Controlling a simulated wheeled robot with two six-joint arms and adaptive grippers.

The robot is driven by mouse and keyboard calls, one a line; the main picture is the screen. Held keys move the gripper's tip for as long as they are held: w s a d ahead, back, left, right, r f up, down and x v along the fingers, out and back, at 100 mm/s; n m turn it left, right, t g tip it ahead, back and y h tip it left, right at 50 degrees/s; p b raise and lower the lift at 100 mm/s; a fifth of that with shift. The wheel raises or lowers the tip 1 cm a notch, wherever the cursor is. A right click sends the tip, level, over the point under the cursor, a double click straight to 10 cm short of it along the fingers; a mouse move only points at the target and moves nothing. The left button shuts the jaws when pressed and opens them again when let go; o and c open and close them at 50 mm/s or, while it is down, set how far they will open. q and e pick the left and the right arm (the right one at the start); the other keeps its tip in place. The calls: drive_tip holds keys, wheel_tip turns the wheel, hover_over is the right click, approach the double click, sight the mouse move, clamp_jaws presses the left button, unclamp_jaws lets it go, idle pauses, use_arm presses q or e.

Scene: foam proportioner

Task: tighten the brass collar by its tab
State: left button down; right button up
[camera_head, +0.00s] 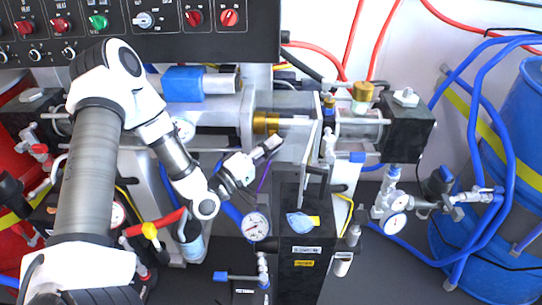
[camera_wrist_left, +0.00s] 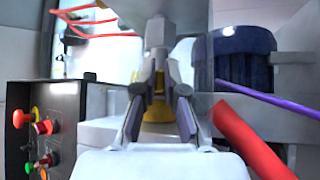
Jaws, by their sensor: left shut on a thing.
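The brass collar (camera_head: 265,122) is a short gold ring on the horizontal shaft between the grey housings, in the middle of the head view. My left gripper (camera_head: 272,143) reaches up to it from the lower left, its fingertips just below the collar. In the left wrist view my left gripper (camera_wrist_left: 158,62) has its fingers close together, shut on the collar's tab. The tab itself is mostly hidden by the fingers. A yellow brass-coloured part (camera_wrist_left: 158,110) shows between the finger links. My right gripper is not in view.
A control panel (camera_head: 140,30) with knobs spans the upper left. A clear cylinder (camera_head: 358,130) and black block (camera_head: 405,128) lie right of the collar. A pressure gauge (camera_head: 256,226) stands below my gripper. Blue hoses and a blue barrel (camera_head: 500,190) fill the right.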

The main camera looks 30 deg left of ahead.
use_arm(q)
drive_tip(key=shift+f+m+t+b, duration=0.2)
drive_tip(key=shift+m+t+b, duration=0.1)
drive_tip(key=shift+b, duration=0.15)
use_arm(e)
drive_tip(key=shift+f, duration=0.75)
use_arm(q)
drive_tip(key=c, duration=1.2)
unclamp_jaws()
drive_tip(key=shift+w, duration=0.1)
drive_tip(key=shift+c, duration=0.2)
